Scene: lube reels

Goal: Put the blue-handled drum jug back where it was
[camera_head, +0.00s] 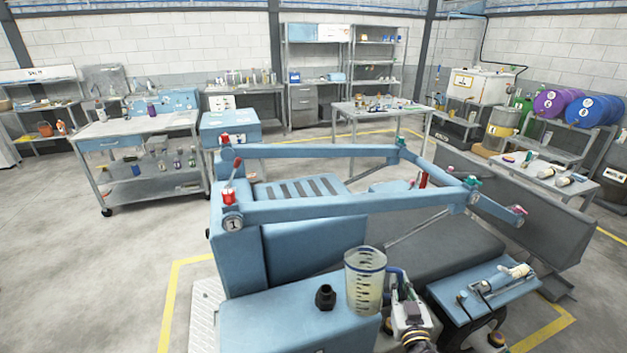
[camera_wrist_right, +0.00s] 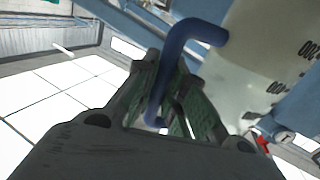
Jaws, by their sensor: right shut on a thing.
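The drum jug (camera_head: 365,285) is a clear, marked measuring jug with a blue rim and blue handle. In the head view it is upright over or on the blue surface at the bottom centre; I cannot tell whether its base touches. My right gripper (camera_head: 405,300) is at the jug's right side, shut on the blue handle. In the right wrist view the blue handle (camera_wrist_right: 178,75) runs between the fingers of my right gripper (camera_wrist_right: 170,95), and the jug's pale marked wall (camera_wrist_right: 270,60) is at the upper right. My left gripper is not in view.
A small black fitting (camera_head: 325,297) stands just left of the jug on the blue surface (camera_head: 265,325). A blue tray (camera_head: 480,290) with tools is at the right. A blue-framed lift (camera_head: 330,205) lies behind. Blue and purple drums (camera_head: 594,110) rest at the far right.

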